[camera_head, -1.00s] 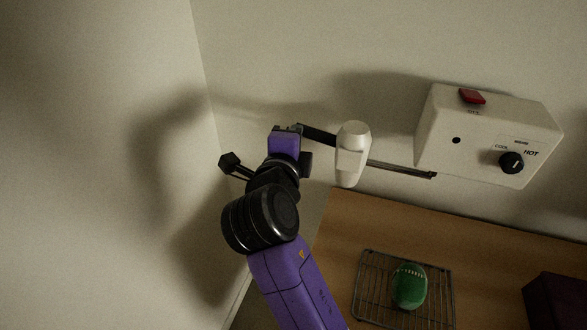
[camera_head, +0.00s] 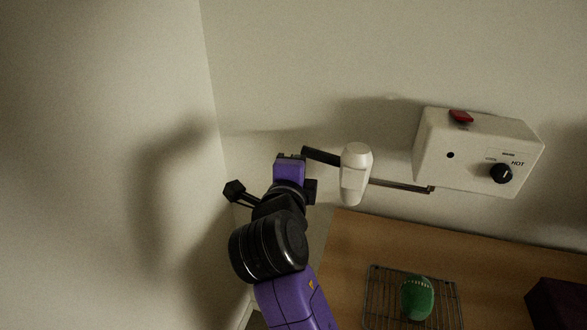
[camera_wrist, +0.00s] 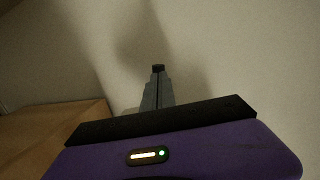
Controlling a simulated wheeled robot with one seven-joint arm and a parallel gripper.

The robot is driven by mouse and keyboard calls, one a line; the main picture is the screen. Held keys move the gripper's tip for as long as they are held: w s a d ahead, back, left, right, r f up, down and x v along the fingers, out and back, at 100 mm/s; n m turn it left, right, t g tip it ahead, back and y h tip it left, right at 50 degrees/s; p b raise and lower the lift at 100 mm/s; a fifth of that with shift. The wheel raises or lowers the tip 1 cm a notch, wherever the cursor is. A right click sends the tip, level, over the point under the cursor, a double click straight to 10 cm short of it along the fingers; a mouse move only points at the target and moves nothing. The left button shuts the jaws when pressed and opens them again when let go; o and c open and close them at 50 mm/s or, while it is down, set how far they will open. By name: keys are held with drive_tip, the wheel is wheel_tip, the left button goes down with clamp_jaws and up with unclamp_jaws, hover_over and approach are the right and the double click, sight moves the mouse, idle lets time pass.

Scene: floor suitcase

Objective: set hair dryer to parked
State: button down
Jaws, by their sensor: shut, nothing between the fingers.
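The hair dryer (camera_head: 356,173) is a white rounded body hanging upright, with a black bar (camera_head: 322,156) on its left. A thin metal rod (camera_head: 400,185) runs from it to the underside of a white wall box (camera_head: 432,150). My gripper (camera_head: 290,156) is just left of the black bar's end; whether they touch cannot be told. My purple hand hides most of the fingers in the head view. In the wrist view my gripper (camera_wrist: 158,70) has its grey fingers together and empty, with pale wall behind. The dryer is not visible there.
The box has a red switch (camera_head: 461,117) and a black knob (camera_head: 501,173). A brown counter (camera_head: 350,235) below holds a wire rack (camera_head: 374,285) with a green rounded object (camera_head: 417,298). A dark maroon block (camera_head: 557,303) is at the right. A wall is close on the left.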

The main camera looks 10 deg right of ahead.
drive_tip(key=s+a+r+n+t+y+b, duration=0.2)
drive_tip(key=s+a+r+n+t+y, duration=0.15)
drive_tip(key=s+a+n+y, duration=0.6)
drive_tip(key=s+d+f+n+h, duration=0.1)
drive_tip(key=s+d+f+n, duration=0.3)
drive_tip(key=s, duration=0.6)
drive_tip(key=s+d+f+n+g+h, duration=0.1)
drive_tip(key=s+d+f+n, duration=0.3)
drive_tip(key=s+d+f, duration=0.4)
drive_tip(key=s+d+f+n+h, duration=0.1)
drive_tip(key=s+d+f+n, duration=0.4)
drive_tip(key=s+d, duration=0.3)
drive_tip(key=shift+s+d+f, duration=0.1)
drive_tip(key=shift+s+f, duration=0.1)
drive_tip(key=shift+s, duration=0.5)
drive_tip(key=shift+s+f, duration=0.15)
drive_tip(key=shift+s, duration=0.6)
drive_tip(key=shift+s+d+f, duration=0.1)
drive_tip(key=shift+s+f, duration=0.1)
drive_tip(key=shift+s, duration=0.5)
drive_tip(key=s+d+f+m+g+h, duration=0.1)
drive_tip(key=s+d+f+g+h, duration=0.1)
drive_tip(key=s, duration=0.6)
wheel_tip(320, 180, down, 2)
drive_tip(key=shift+s+d+g, duration=0.15)
drive_tip(key=shift+d+g, duration=0.3)
drive_tip(key=shift+d, duration=0.2)
drive_tip(key=shift+m+h, duration=0.25)
